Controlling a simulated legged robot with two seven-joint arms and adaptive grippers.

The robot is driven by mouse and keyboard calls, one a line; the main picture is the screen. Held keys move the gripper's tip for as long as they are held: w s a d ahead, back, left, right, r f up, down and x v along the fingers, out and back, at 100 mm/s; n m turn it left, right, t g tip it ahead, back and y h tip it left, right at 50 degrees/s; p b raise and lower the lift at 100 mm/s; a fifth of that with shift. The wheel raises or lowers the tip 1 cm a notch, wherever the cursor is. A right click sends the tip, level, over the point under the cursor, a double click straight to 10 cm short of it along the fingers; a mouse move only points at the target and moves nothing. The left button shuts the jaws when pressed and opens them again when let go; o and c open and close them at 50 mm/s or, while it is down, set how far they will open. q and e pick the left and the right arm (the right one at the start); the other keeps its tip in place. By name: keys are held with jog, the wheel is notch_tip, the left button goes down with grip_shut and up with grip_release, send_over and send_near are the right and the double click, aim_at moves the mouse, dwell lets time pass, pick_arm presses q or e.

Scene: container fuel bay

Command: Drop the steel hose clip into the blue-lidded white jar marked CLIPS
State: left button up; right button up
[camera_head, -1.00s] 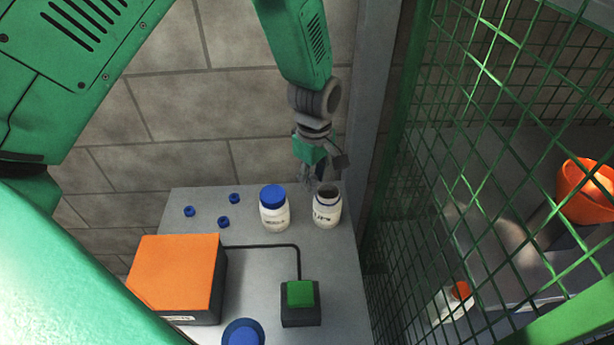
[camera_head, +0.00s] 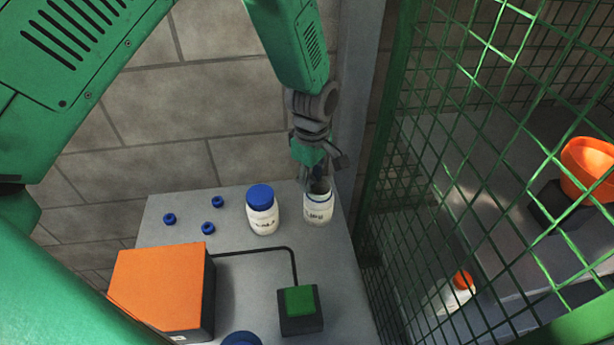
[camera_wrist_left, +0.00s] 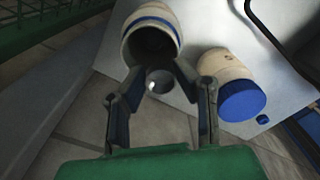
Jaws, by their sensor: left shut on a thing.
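An open white jar (camera_head: 318,209) with a blue band at its rim stands on the grey table; its dark label is too small to read surely. A second white jar (camera_head: 262,218) with a blue lid stands to its left. My left gripper (camera_head: 314,181) points down at the open jar's mouth. In the left wrist view, my left gripper (camera_wrist_left: 158,85) is shut on the small grey ring-shaped hose clip (camera_wrist_left: 159,82), which is close to the open jar's mouth (camera_wrist_left: 152,38). I cannot tell whether the clip is inside the rim. My right gripper is out of view.
Several small blue caps (camera_head: 212,229) lie at the table's back left. An orange-topped box (camera_head: 160,285) and a green button block (camera_head: 300,308) are joined by a black cable. A blue round top (camera_head: 241,339) is cut off at the bottom. A green mesh fence (camera_head: 440,190) stands right.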

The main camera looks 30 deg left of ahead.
aim_at(314, 181)
pick_arm(q)
jog(key=shift+s+d, duration=0.1)
jog(key=shift+d, duration=0.45)
jog(key=o, duration=0.9)
jog(key=shift+d, duration=0.2)
jog(key=shift+c, duration=0.2)
jog(key=shift+a, duration=0.4)
jog(key=shift+a+r, duration=0.1)
jog(key=shift+r, duration=0.15)
notch_tip(314, 181, up, 11)
jog(key=shift+r, duration=0.2)
